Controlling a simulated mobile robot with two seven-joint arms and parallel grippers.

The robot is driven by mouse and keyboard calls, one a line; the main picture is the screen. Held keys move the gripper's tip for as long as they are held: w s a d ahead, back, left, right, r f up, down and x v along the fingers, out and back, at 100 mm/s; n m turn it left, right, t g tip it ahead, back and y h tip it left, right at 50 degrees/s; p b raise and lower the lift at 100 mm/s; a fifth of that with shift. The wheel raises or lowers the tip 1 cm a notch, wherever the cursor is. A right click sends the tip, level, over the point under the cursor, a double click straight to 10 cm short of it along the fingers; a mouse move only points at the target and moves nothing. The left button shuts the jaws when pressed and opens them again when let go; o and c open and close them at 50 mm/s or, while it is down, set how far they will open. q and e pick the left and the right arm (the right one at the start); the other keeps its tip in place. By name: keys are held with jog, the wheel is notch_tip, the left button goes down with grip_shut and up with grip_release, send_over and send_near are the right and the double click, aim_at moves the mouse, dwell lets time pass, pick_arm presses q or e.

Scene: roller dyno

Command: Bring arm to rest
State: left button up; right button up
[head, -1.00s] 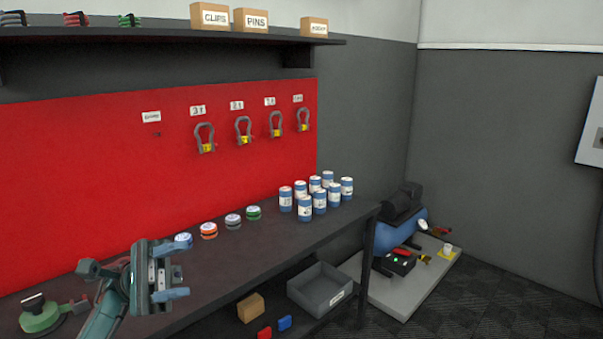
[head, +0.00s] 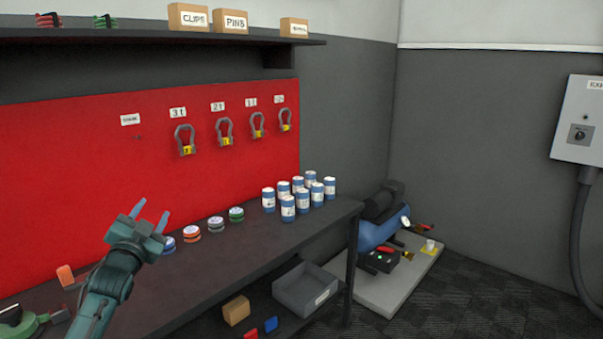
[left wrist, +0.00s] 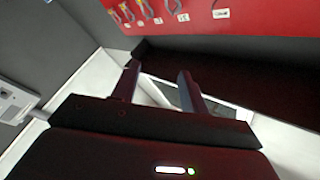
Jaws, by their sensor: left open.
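My left gripper (head: 151,214) is raised over the left part of the dark workbench (head: 250,243), in front of the red board (head: 60,170). Its two blue fingers are spread apart and point up, with nothing between them. In the left wrist view the fingers (left wrist: 160,85) are also apart and empty. My right gripper is not in view.
Tape rolls (head: 191,233) and several blue-and-white cans (head: 288,207) stand on the bench. Shackles (head: 224,131) hang on the board. A grey bin (head: 306,288) sits on the lower shelf.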

pick_arm(q)
jog(key=s+d+f+n+g+h, duration=0.1)
jog(key=s+d+f+g, duration=0.15)
jog(key=s+f, duration=0.4)
jog(key=s+d+f+n+g, duration=0.2)
jog(key=s+d+f, duration=0.15)
jog(key=f, duration=0.65)
jog(key=s+d+f+n+g+h, duration=0.1)
jog(key=s+d+f+g, duration=0.1)
jog(key=s+d+f, duration=0.45)
jog(key=s+d+f+g, duration=0.1)
jog(key=s+d+f, duration=0.1)
jog(key=s, duration=0.5)
jog(key=s+d+f+g+h, duration=0.1)
jog(key=s+d+f, duration=0.1)
jog(key=s, duration=0.6)
jog(key=s+d+f+g+h, duration=0.1)
jog(key=s+d+f, duration=0.2)
jog(key=s, duration=0.5)
jog(key=shift+f+n, duration=0.4)
jog(key=shift+f, duration=0.4)
jog(key=shift+d, duration=0.1)
jog(key=shift+c, duration=0.8)
